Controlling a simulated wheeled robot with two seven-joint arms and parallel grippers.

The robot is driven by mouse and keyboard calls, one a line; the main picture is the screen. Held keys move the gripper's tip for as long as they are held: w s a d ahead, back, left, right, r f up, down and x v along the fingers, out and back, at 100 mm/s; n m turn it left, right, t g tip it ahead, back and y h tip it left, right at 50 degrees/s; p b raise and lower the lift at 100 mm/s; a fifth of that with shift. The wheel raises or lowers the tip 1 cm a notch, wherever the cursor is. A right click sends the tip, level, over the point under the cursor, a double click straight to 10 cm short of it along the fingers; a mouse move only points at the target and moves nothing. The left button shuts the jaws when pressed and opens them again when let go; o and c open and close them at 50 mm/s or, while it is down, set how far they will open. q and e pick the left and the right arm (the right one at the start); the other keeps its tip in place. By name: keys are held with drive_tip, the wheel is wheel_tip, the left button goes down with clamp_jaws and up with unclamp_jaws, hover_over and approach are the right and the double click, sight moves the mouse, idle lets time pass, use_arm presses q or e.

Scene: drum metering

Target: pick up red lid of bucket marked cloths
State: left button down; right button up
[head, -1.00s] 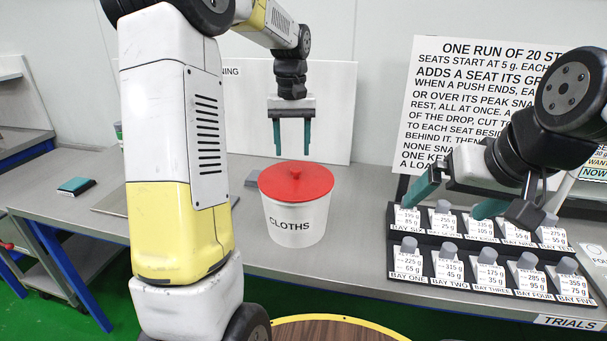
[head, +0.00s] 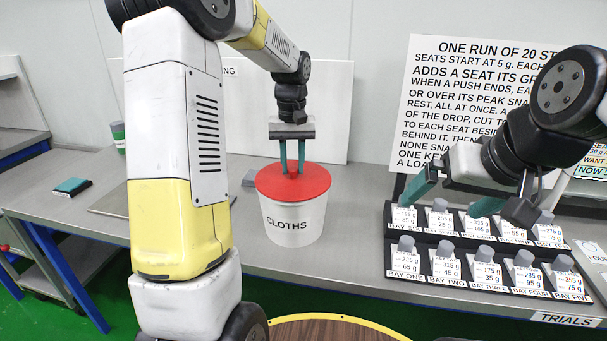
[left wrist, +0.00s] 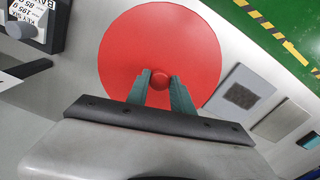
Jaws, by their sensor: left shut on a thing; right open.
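The white bucket marked CLOTHS (head: 292,222) stands upright on the grey bench. Its round red lid (head: 268,184) lies on top of the bucket. My left gripper (head: 292,170) points straight down over the lid, with its green fingers shut on the lid's small red knob. In the left wrist view the lid (left wrist: 130,50) fills the middle, and the knob (left wrist: 160,80) sits between the fingertips of my left gripper (left wrist: 160,82). My right gripper (head: 455,193) is open and empty above the bay rack at the right.
A black rack (head: 428,278) with several labelled bays and grey-capped weights stands at the right. A sign board (head: 470,110) stands behind it. A small teal-topped block (head: 71,186) lies at the far left. The bench (head: 340,200) around the bucket is mostly clear.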

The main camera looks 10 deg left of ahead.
use_arm(q)
drive_tip(key=shift+r, duration=0.1)
drive_tip(key=shift+r, duration=0.55)
drive_tip(key=shift+s+d+r, duration=0.1)
drive_tip(key=shift+s+r, duration=0.15)
drive_tip(key=shift+r, duration=0.4)
drive_tip(key=shift+s+d+r, duration=0.1)
drive_tip(key=shift+s+r, duration=0.15)
drive_tip(key=shift+r, duration=0.35)
drive_tip(key=s+d+r, duration=0.1)
drive_tip(key=s+d, duration=0.3)
drive_tip(key=s, duration=1)
approach(293, 171)
drive_tip(key=shift+w+a+f, duration=0.1)
drive_tip(key=shift+w+f, duration=0.35)
drive_tip(key=shift+w, duration=0.05)
drive_tip(key=shift+w+a+f, duration=0.1)
drive_tip(key=shift+w, duration=0.05)
drive_tip(key=shift+f, duration=3)
drive_tip(key=shift+f, duration=0.15)
